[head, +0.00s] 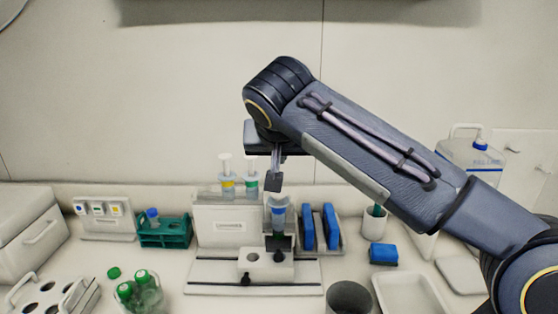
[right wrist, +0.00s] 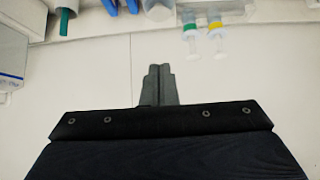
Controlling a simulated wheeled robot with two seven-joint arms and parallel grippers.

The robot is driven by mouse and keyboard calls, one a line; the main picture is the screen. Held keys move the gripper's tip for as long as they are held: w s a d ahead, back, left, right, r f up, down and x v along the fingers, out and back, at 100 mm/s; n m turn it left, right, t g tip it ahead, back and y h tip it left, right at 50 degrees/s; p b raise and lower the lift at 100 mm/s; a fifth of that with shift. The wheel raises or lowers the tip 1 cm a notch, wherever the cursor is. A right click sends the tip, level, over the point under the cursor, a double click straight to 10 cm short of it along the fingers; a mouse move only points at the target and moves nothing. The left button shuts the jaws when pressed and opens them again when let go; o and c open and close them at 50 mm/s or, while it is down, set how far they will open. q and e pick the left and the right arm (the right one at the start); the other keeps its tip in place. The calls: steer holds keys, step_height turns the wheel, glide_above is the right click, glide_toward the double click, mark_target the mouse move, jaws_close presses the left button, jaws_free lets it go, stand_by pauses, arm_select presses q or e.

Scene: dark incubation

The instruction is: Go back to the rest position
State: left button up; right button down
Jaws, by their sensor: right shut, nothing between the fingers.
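My right arm reaches in from the right in the head view. A small gap seems to lie between the fingertips and the tube. In the right wrist view the fingers (right wrist: 160,72) are pressed together with nothing between them. My left gripper is not in view.
Behind the gripper stand a yellow-banded syringe (head: 227,178) and a green-banded one (head: 250,178). Blue blocks (head: 320,227) stand right of the holder. A green rack (head: 164,232) and green-capped bottles (head: 140,292) are at left. A jug (head: 470,155) is at right.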

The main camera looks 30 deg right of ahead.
steer(key=shift+f, duration=0.1)
stand_by(0.4)
steer(key=s+a+f+n+g+y, duration=0.1)
steer(key=s+a+f+y, duration=0.3)
steer(key=s+f, duration=0.6)
steer(key=s+a+f+n+g+y, duration=0.1)
steer(key=s+a+f+n+y, duration=0.2)
steer(key=s+f, duration=0.8)
step_height(320, 180, down, 6)
steer(key=shift+s+a+f+y, duration=0.15)
steer(key=shift+s+a+y, duration=0.15)
steer(key=shift+a+y, duration=0.5)
steer(key=shift+a+n, duration=0.1)
steer(key=shift+n, duration=0.2)
